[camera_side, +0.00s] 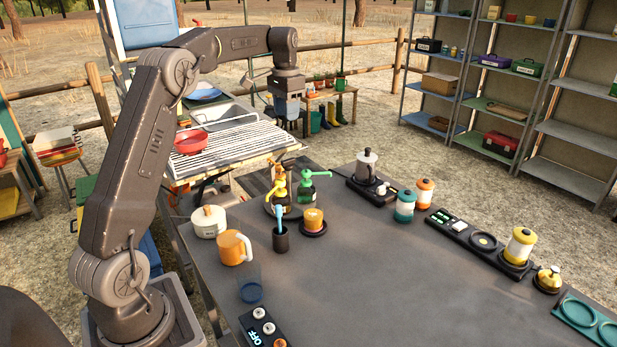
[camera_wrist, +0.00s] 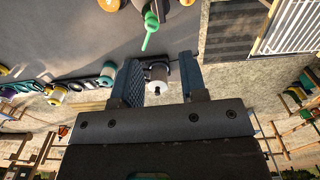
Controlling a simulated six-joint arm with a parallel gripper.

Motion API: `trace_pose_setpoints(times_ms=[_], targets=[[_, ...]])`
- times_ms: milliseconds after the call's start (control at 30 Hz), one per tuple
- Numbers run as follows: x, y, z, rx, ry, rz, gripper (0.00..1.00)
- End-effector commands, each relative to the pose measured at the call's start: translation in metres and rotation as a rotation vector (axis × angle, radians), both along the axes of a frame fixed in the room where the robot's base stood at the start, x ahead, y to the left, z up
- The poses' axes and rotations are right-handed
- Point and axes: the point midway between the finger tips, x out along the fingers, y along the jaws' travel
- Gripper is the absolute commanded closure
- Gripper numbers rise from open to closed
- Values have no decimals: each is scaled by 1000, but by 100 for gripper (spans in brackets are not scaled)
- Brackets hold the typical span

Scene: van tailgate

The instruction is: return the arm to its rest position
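My gripper (camera_side: 287,112) is raised well above the dark table (camera_side: 390,285), near its far left side, at the end of my bent arm. In the wrist view its two blue-grey fingers (camera_wrist: 160,82) stand apart with nothing held between them. In the side view this pot (camera_side: 367,167) is upright on a dark base at the table's far edge, clear of my gripper.
Several jars line the right. The table's front middle is clear.

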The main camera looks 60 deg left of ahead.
Motion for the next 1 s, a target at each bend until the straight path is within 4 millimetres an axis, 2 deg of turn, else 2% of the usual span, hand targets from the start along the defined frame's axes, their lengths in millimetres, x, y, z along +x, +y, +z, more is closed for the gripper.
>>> trace_pose_setpoints(times_ms=[133, 267, 400, 533, 667, 800, 900, 1000], targets=[[-6, -27, 17, 17, -28, -8, 61], [-24, -77, 41, 42, -85, -15, 61], [-58, -135, 58, 64, -158, -20, 61], [-98, -183, 64, 72, -230, -26, 61], [-144, -224, 58, 69, -303, -29, 61], [-195, -259, 39, 55, -380, -35, 61], [-225, -275, 22, 38, -429, -36, 61], [-247, -285, 7, 25, -463, -37, 61]])
